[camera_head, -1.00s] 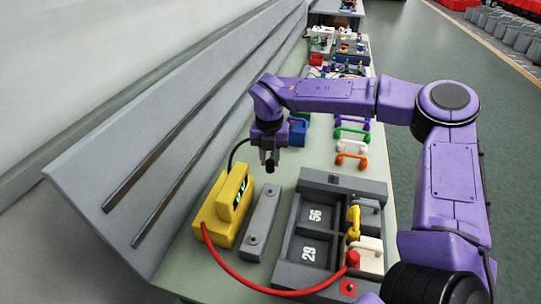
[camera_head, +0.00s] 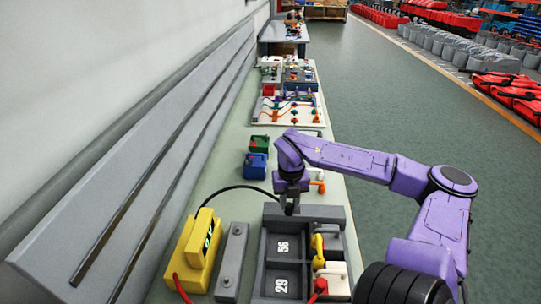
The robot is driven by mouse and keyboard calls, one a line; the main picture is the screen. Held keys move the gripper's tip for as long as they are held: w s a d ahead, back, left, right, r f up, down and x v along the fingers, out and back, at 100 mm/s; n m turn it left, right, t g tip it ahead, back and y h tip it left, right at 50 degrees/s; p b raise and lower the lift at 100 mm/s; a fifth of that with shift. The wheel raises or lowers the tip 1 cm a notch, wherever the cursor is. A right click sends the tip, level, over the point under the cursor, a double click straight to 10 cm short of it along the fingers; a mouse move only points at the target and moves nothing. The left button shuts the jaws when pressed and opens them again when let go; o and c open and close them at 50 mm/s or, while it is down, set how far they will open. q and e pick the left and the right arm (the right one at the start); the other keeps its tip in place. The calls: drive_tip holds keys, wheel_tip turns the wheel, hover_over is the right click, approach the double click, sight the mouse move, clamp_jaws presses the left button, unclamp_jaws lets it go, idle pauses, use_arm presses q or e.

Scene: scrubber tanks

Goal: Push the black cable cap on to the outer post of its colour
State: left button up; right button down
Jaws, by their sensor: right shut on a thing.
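My right gripper (camera_head: 290,207) is shut on the black cable cap, which is mostly hidden by the fingers. It is over the far left part of the dark grey tray (camera_head: 335,214). The black cable (camera_head: 236,188) arches from the yellow box (camera_head: 196,250) with a green display to the gripper. The red cable cap (camera_head: 320,286) is at the tray's near right, by a white block (camera_head: 338,274). A black outer post cannot be made out; the gripper may hide it. My left gripper is not in view.
A grey bar (camera_head: 232,262) with a stud at each end lies between the yellow box and the tray. A yellow handle (camera_head: 317,247) stands in the tray's right side. Blue (camera_head: 256,166) and green (camera_head: 260,144) boxes stand behind. A slanted grey panel borders the bench's left.

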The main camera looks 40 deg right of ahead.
drive_tip(key=s+d, duration=0.6)
drive_tip(key=shift+s, duration=0.25)
drive_tip(key=shift+w+a, duration=0.1)
drive_tip(key=shift+w, duration=0.1)
drive_tip(key=shift+f, duration=0.15)
wheel_tip(320, 180, down, 4)
drive_tip(key=b, duration=0.3)
drive_tip(key=shift+f, duration=0.2)
drive_tip(key=shift+r, duration=0.1)
drive_tip(key=shift+p, duration=0.3)
idle(0.4)
